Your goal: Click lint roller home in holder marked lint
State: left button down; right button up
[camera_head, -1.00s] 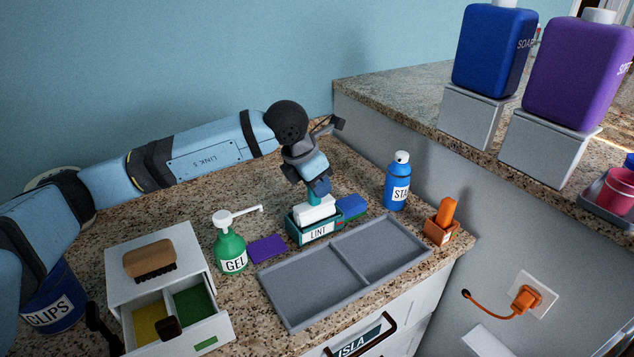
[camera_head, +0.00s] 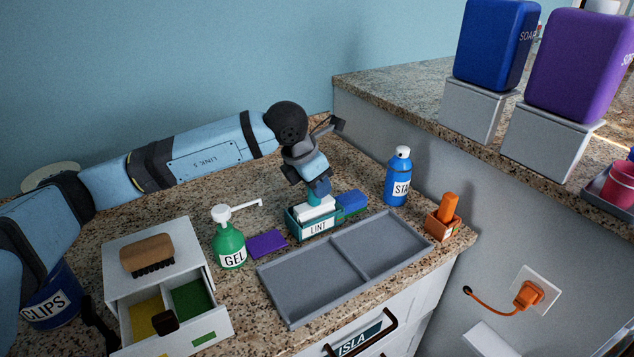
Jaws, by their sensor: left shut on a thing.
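The lint roller (camera_head: 314,208) has a white roll and a short teal handle. It stands in the teal holder (camera_head: 292,228) marked LINT, with the white roll showing above the holder's rim. Whether it is seated fully cannot be told. My left gripper (camera_head: 318,187) is shut on the roller's handle from above. Its fingers hide most of the handle. My right gripper is not in view.
A blue block (camera_head: 351,203) is close at the holder's right, a purple sponge (camera_head: 266,244) at its left. Nearby are a green GEL bottle (camera_head: 229,245), a blue bottle (camera_head: 397,178) and an empty grey tray (camera_head: 345,247) in front.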

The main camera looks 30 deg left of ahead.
pick_arm(q)
jog(key=c, duration=0.8)
grip_release()
